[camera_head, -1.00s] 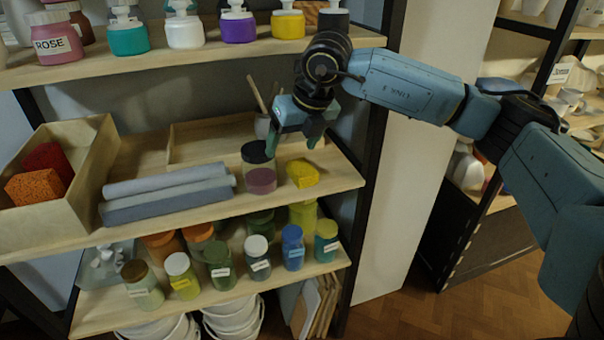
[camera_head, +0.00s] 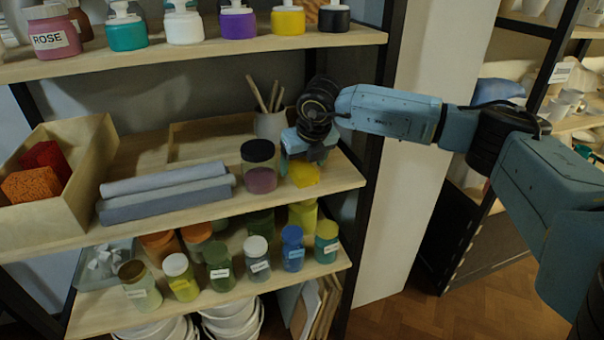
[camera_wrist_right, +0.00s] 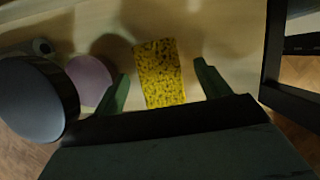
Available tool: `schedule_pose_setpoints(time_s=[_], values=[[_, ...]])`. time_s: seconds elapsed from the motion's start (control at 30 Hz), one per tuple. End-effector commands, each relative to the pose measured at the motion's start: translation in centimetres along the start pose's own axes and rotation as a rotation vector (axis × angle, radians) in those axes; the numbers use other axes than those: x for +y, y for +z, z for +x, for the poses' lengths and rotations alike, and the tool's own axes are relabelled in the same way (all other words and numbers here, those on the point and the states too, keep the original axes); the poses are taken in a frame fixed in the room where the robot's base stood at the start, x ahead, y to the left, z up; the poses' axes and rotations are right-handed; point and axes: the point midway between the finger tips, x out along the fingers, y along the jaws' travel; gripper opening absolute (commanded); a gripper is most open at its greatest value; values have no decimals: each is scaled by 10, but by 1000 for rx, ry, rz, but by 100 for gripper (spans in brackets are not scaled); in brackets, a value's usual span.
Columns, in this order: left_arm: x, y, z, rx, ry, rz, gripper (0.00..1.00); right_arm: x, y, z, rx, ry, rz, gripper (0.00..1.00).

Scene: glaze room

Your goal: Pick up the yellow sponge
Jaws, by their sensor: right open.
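The yellow sponge (camera_head: 304,174) lies on the middle shelf near its right end. In the right wrist view the sponge (camera_wrist_right: 160,74) shows as a speckled yellow block between the two green fingers. The gripper hides part of the sponge in the head view. My left gripper is not in view.
A dark-lidded jar with purple contents (camera_head: 260,168) stands close left of the sponge. A brush pot (camera_head: 271,126) is behind. Rolled grey cloths (camera_head: 165,193) lie further left. A dark shelf post (camera_head: 367,170) stands at the right. The upper shelf (camera_head: 200,51) overhangs.

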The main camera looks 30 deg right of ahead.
Motion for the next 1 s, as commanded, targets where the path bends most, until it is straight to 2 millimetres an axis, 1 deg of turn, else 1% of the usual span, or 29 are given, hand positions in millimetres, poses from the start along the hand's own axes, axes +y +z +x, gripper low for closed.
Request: schedule_pose_setpoints(time_s=[0.03,0.13,0.37,0.4,0.7,0.77,1.0], values=[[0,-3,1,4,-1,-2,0,1,-1,8,1,0,0,75],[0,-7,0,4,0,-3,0,1,0,16,0,1,0,75],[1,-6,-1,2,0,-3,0,1,0,18,-1,2,-1,75],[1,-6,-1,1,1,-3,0,1,0,17,-1,2,-1,74],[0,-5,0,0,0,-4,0,0,0,17,-1,2,0,35],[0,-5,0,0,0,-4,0,0,0,17,-1,2,0,28],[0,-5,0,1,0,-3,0,0,1,16,-1,2,0,28]])
